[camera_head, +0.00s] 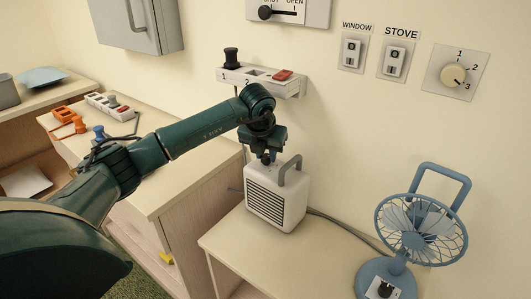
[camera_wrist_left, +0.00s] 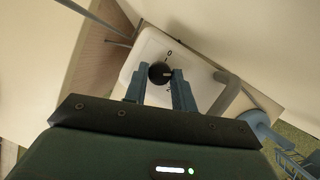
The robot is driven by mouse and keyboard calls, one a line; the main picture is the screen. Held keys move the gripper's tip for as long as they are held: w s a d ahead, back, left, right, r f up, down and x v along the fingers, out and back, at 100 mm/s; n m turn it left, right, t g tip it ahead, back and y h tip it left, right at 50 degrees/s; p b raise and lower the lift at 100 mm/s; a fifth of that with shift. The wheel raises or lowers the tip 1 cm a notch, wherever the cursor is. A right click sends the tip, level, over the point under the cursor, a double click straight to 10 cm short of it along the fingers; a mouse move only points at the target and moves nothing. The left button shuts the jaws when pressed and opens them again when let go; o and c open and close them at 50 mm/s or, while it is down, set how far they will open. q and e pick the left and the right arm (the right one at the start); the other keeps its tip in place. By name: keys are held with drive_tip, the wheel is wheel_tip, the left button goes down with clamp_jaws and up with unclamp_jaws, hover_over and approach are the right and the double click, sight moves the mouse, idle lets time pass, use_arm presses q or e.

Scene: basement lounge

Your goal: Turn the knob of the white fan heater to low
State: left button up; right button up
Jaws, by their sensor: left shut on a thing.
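The white fan heater (camera_head: 278,196) stands on the pale low table, its dark grille facing left-front and a grey handle on top. In the left wrist view its white top (camera_wrist_left: 190,55) shows a round black knob (camera_wrist_left: 159,73) with a "0" printed just above it; a lower mark is partly hidden by a finger. A pale line lies on the knob's right side; which setting it gives is unclear. My left gripper (camera_head: 266,158) reaches down onto the heater's top and is shut on the knob, one blue finger on each side. My right gripper is not in view.
A blue desk fan (camera_head: 421,231) stands right of the heater on the pale table (camera_head: 240,243). A power strip (camera_head: 258,80) with a black plug is on the wall above. Labelled switches and a dial (camera_head: 453,75) are at upper right. A cable runs behind the heater.

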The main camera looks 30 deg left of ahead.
use_arm(q)
drive_tip(key=o, duration=1)
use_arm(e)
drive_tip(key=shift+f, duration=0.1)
use_arm(q)
drive_tip(key=shift+s+r, duration=0.3)
drive_tip(key=shift+r, duration=0.25)
drive_tip(key=s+d+b, duration=0.2)
drive_tip(key=s+d, duration=0.1)
drive_tip(key=s, duration=0.8)
drive_tip(key=shift+s+d, duration=0.15)
drive_tip(key=shift+d, duration=0.25)
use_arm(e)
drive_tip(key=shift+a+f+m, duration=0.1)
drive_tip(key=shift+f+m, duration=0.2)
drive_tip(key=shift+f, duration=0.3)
